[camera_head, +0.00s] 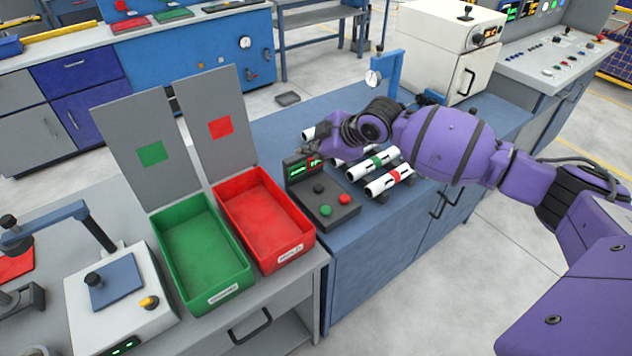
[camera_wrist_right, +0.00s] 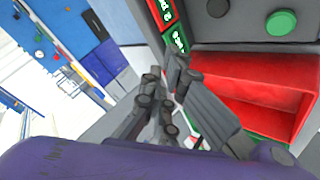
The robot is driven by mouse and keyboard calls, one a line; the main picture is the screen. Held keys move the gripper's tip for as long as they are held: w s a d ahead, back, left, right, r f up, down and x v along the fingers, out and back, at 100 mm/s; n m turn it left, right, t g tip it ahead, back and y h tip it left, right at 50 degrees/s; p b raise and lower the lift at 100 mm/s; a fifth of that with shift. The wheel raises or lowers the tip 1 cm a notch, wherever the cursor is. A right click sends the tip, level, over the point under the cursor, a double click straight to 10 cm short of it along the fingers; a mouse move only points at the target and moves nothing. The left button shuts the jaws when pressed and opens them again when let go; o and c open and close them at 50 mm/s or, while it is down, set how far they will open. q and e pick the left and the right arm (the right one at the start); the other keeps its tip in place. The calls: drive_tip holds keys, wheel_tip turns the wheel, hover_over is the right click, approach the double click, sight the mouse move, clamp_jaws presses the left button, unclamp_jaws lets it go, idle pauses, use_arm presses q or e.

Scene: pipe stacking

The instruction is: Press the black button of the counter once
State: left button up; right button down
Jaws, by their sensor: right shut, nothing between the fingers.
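The counter (camera_head: 318,207) is a dark grey box on the blue bench with a green and a red display at its back. Its black button (camera_head: 319,188) sits above a green button (camera_head: 326,210) and a red button (camera_head: 344,199). In the right wrist view the black button (camera_wrist_right: 218,7) and the green button (camera_wrist_right: 281,22) show at the top right. My right gripper (camera_head: 314,148) is shut and empty, above and behind the counter's displays. In the right wrist view its fingers (camera_wrist_right: 178,65) end beside the displays, apart from the black button. My left gripper is not in view.
A red bin (camera_head: 266,247) and a green bin (camera_head: 205,293) stand left of the counter. White pipes (camera_head: 389,181) with coloured bands lie on a rack to its right, under my right arm. A gauge stand (camera_head: 395,72) and a white cabinet (camera_head: 430,55) stand farther back.

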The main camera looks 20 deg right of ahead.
drive_tip(key=b, duration=0.3)
hover_over(319, 188)
drive_tip(key=a, duration=0.2)
wheel_tip(319, 188, down, 8)
drive_tip(key=shift+s+d+r, duration=0.1)
drive_tip(key=shift+r, duration=0.05)
drive_tip(key=shift+f, duration=0.45)
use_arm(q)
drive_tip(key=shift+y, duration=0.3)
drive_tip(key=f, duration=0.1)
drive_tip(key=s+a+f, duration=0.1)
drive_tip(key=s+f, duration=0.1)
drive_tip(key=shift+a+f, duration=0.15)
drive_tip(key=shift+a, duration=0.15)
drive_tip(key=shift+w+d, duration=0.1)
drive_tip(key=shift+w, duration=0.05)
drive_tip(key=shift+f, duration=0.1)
use_arm(e)
drive_tip(key=shift+f, duration=0.15)
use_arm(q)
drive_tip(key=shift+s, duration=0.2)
use_arm(e)
drive_tip(key=shift+f, duration=0.3)
